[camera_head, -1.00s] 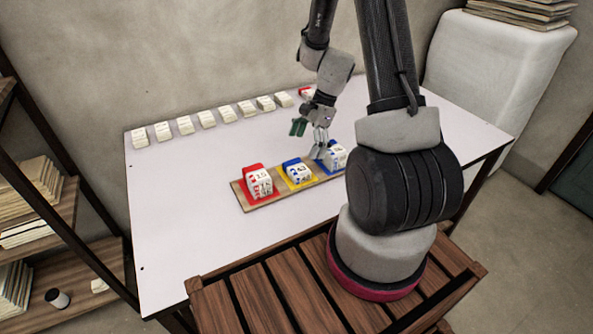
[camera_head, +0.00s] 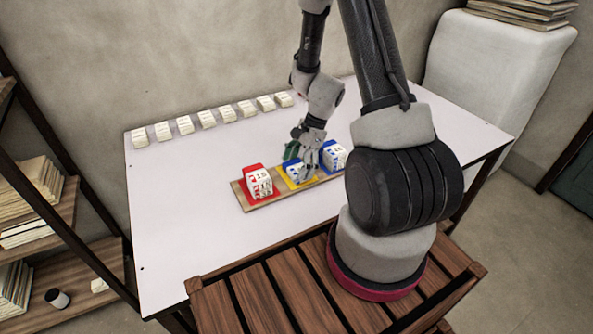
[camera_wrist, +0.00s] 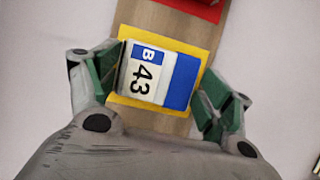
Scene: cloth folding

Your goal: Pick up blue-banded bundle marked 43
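The blue-banded bundle marked 43 (camera_wrist: 148,76) lies on the yellow pad of the wooden board, its "B 43" label facing up in the wrist view. It also shows in the head view (camera_head: 293,170), partly hidden by my gripper. My gripper (camera_wrist: 158,85) is open, with one green-padded finger on each side of the bundle. The left finger is close to the bundle's side; the right one stands a little off it. In the head view my gripper (camera_head: 307,165) is low over the middle of the board.
The wooden board (camera_head: 242,194) also bears a bundle on a red pad (camera_head: 260,182) at left and a blue-banded bundle on a blue pad (camera_head: 333,156) at right. Several white bundles (camera_head: 207,118) line the table's back edge. The table's front left is clear.

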